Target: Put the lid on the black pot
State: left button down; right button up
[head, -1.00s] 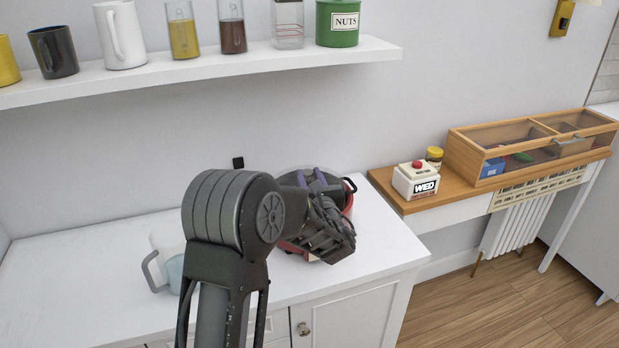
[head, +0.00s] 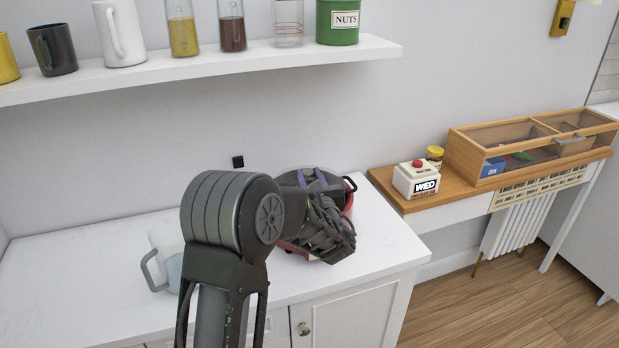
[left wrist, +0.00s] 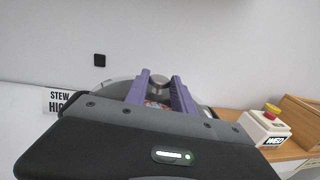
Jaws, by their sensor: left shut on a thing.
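My left gripper (head: 312,178), with purple fingers, reaches over the counter from the left. In the left wrist view its fingers (left wrist: 160,80) are closed around the small knob of a grey, round lid (left wrist: 115,86). The lid's rim also shows behind the gripper in the head view (head: 289,178). A red-sided vessel (head: 348,203) with a black handle (head: 351,184) is beneath and mostly hidden by my gripper and wrist. I see no separate black pot, and whether the lid touches the vessel's rim cannot be told. My right gripper is not in view.
A shelf (head: 220,64) with mugs and jars is above. A card reading "STEW" (left wrist: 60,101) is at left. A WED box (head: 416,180) stands on the wooden side table.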

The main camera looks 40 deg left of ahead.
pick_arm(q)
jog(key=shift+f, duration=0.15)
dwell(0.5)
jog(key=c, duration=1)
grip_release()
jog(key=shift+o, duration=0.4)
jog(key=shift+f, duration=0.1)
jog(key=o, duration=0.4)
jog(key=shift+r, duration=0.2)
jog(key=shift+r+p, duration=1.35)
jog(key=shift+r, duration=1)
